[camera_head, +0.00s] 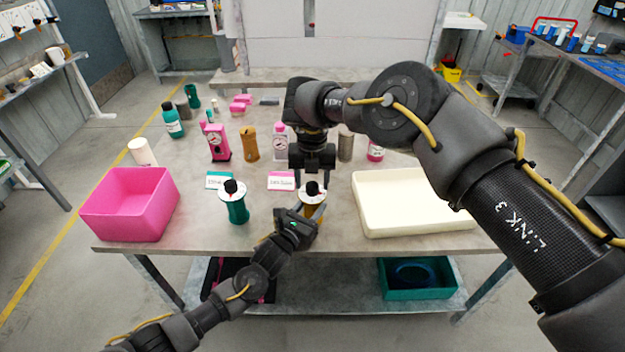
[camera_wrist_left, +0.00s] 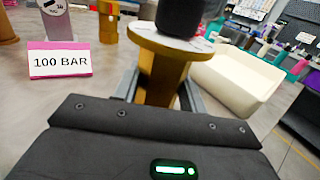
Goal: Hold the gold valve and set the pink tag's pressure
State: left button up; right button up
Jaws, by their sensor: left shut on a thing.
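The gold valve (camera_head: 312,209) stands upright near the table's front edge, with a pale dial disc and a black knob (camera_head: 311,187) on top. My left gripper (camera_head: 306,215) is shut on its gold body; in the left wrist view the fingers flank the body (camera_wrist_left: 161,78) below the disc. My right gripper (camera_head: 312,174) points down just above the knob; its fingertips are too small and dark to read, and I cannot tell if they touch it. The pink tag (camera_head: 281,180) stands behind and left of the valve; it reads "100 BAR" in the left wrist view (camera_wrist_left: 60,62).
A teal valve (camera_head: 236,210) stands left of the gold one, with a teal tag (camera_head: 219,180) behind it. A pink bin (camera_head: 128,215) is at the left, a cream tray (camera_head: 410,228) at the right. Several bottles and a pink gauge device (camera_head: 219,143) stand farther back.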

aim_at(312, 184)
notch_tip(312, 184, up, 12)
dwell(0.6)
pick_arm(q)
jog(key=o, duration=1.3)
